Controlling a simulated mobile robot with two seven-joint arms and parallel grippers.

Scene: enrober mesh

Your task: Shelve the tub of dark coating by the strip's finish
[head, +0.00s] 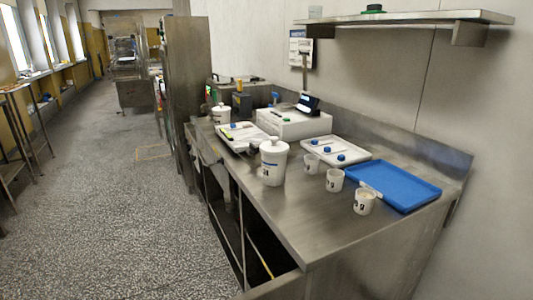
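A white lidded tub (273,165) stands upright near the front edge of the steel bench (300,215). A second white lidded tub (221,114) stands further back by the bench's left edge. The labels are too small to read, so I cannot tell which holds dark coating. A wall shelf (430,17) is at the upper right, with a dark and green item (374,8) on it. I cannot make out a strip for certain. Neither of my grippers is in view.
Three small marked cups (334,181) stand in a row beside a blue tray (400,186). A white tray (336,151) holds blue-topped items; another tray (238,138) lies behind the front tub. A white scale-like device (292,123) stands behind.

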